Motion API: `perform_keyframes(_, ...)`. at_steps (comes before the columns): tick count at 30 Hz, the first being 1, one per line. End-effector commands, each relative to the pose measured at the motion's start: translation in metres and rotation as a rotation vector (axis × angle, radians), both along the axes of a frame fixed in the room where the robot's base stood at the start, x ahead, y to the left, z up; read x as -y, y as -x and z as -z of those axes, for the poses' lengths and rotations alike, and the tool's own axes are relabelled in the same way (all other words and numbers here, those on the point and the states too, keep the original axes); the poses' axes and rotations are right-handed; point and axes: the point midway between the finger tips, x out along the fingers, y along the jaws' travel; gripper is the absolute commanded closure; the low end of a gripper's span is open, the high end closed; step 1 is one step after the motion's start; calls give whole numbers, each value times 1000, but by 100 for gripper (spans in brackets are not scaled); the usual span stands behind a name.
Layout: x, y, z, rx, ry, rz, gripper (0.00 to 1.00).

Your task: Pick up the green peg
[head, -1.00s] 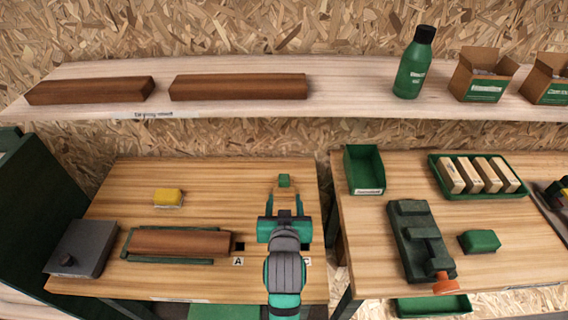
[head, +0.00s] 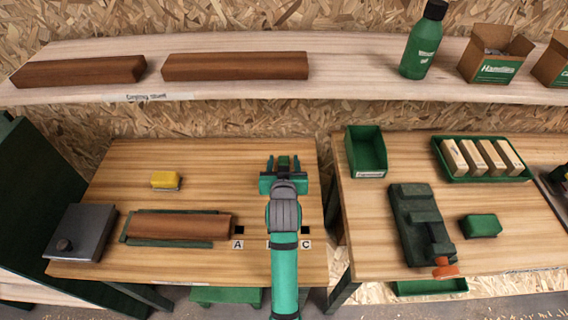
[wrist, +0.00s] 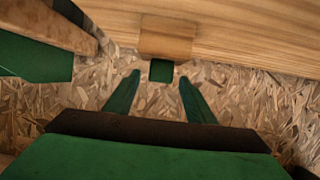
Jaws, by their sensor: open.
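The green peg (head: 284,162) is at the back right of the left table. In the wrist view its square green end (wrist: 161,71) shows at a small wooden block (wrist: 166,40). My gripper (head: 283,159) is open, with one finger on each side of the peg. In the wrist view the peg's end lies between the two fingertips, with a gap visible on both sides. I cannot tell how deep the fingers reach along the peg. My gripper hides the peg's lower part in the head view.
On the left table (head: 215,160) are a yellow block (head: 165,180), a brown bar (head: 180,226) in a green holder and a grey box (head: 80,233). Dark square holes lie by labels A and C. A shelf (head: 350,78) runs above the back. The table's middle is clear.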

Motion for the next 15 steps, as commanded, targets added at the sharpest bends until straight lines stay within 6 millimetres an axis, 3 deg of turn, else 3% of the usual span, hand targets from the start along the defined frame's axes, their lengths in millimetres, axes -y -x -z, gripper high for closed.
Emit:
perform_keyframes(5,1,-16,7,0,0,1,50)
perform_keyframes(13,1,-18,7,0,0,2,50)
perform_keyframes(15,1,-18,8,0,0,2,67)
